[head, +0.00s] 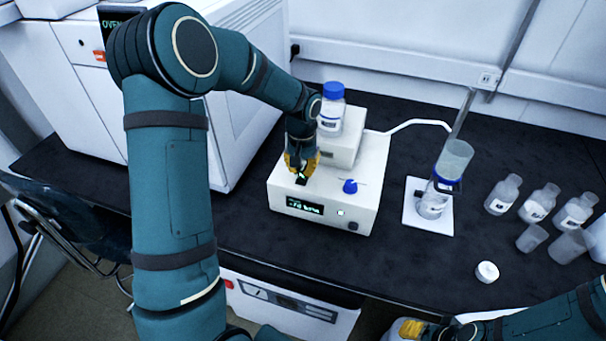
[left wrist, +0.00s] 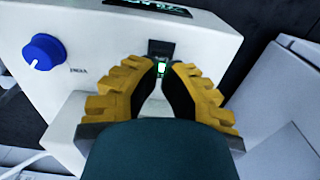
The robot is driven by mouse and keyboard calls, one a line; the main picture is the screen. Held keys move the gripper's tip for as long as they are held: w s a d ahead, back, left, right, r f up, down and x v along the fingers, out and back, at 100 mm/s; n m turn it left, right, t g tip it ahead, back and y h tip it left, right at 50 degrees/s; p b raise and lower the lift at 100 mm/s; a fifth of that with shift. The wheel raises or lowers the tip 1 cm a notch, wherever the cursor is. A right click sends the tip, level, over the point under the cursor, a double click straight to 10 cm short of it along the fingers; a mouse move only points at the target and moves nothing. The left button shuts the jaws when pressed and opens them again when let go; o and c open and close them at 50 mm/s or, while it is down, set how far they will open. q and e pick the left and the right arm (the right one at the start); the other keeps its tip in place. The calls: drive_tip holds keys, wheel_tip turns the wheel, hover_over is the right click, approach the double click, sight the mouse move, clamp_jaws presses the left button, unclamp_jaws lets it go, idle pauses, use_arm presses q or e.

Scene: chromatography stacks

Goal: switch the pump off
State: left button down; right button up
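The pump (head: 350,190) is a white box on the dark bench, with a green-lit display (head: 304,206) on its front and a blue knob (head: 350,186) on top. My left gripper (head: 302,177) is over the pump's top, pointing down at the switch. In the left wrist view its fingertips (left wrist: 163,70) are close together right at the switch, a narrow gap between them. Contact cannot be told. My right gripper (head: 408,328) is partly seen at the bottom edge, away from the pump.
A blue-capped bottle (head: 331,110) stands on the raised block behind. A tube runs right to a filter flask (head: 433,200) on a white plate. Several bottles and beakers (head: 540,203) and a white cap (head: 487,272) are at right. A white oven (head: 85,80) is at left.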

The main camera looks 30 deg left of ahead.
sight(302, 177)
use_arm(q)
drive_tip(key=shift+f+b, duration=0.85)
drive_tip(key=shift+f, duration=0.4)
idle(0.6)
drive_tip(key=shift+r+p, duration=2.55)
drive_tip(key=shift+r, duration=1)
